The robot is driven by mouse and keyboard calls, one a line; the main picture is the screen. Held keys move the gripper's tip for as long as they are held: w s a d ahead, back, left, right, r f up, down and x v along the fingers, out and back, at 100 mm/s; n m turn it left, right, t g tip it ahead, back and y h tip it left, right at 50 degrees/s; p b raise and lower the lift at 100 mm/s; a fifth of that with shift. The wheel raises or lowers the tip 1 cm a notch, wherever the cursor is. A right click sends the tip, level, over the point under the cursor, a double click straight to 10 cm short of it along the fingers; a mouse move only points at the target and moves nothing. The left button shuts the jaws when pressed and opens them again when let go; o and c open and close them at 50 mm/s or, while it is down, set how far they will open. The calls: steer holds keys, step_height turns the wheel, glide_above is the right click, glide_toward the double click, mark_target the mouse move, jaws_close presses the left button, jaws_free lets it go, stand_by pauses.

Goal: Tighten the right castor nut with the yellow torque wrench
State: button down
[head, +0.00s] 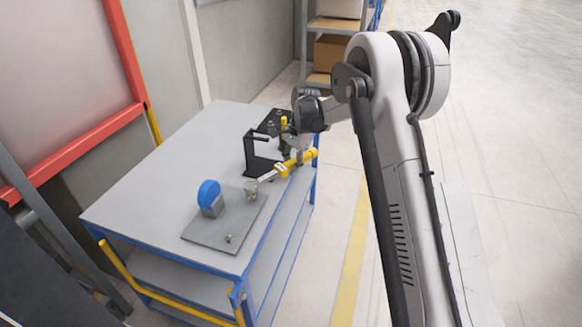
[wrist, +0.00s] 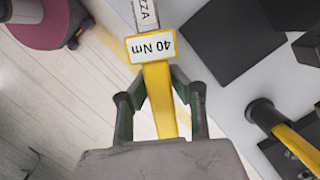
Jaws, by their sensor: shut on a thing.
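The yellow torque wrench (head: 297,163) is held in my gripper (head: 300,158) above the right side of the table. In the wrist view its yellow handle (wrist: 158,90), with a 40 Nm label, lies between the fingers of my gripper (wrist: 160,103), shut on it. Its silver shaft points left and down to a head (head: 251,187) at the back right part of a grey plate (head: 213,246). The head hides what is under it, so I cannot tell whether it sits on a nut. A blue castor wheel (head: 209,193) stands on the plate; a small nut (head: 228,238) shows at the front.
A black stand (head: 251,152) is close behind the wrench. Another yellow-handled tool (wrist: 292,142) stands in a dark holder beside my gripper. The table top (head: 150,190) is clear to the left. A shelf with boxes (head: 333,50) is at the back.

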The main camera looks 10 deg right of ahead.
steer(key=shift+f+b, duration=0.45)
steer(key=shift+f, duration=0.2)
stand_by(0.8)
steer(key=shift+s+d+m+b, duration=0.3)
steer(key=shift+s+m, duration=0.1)
steer(key=shift+s, duration=0.1)
steer(key=shift+s+d+m+b, duration=0.3)
steer(key=shift+s+m, duration=0.1)
steer(key=shift+s, duration=0.1)
stand_by(1.0)
steer(key=shift+s+d+m+t+b, duration=0.2)
steer(key=shift+s+m+b, duration=0.15)
steer(key=shift+s+m, duration=0.3)
steer(key=shift+s+d+m+t+b, duration=0.15)
steer(key=shift+s+m+b, duration=0.2)
steer(key=shift+s, duration=0.45)
steer(key=shift+s+d+m+t+b, duration=0.2)
steer(key=shift+s+m+b, duration=0.1)
steer(key=shift+s+m, duration=0.4)
stand_by(2.1)
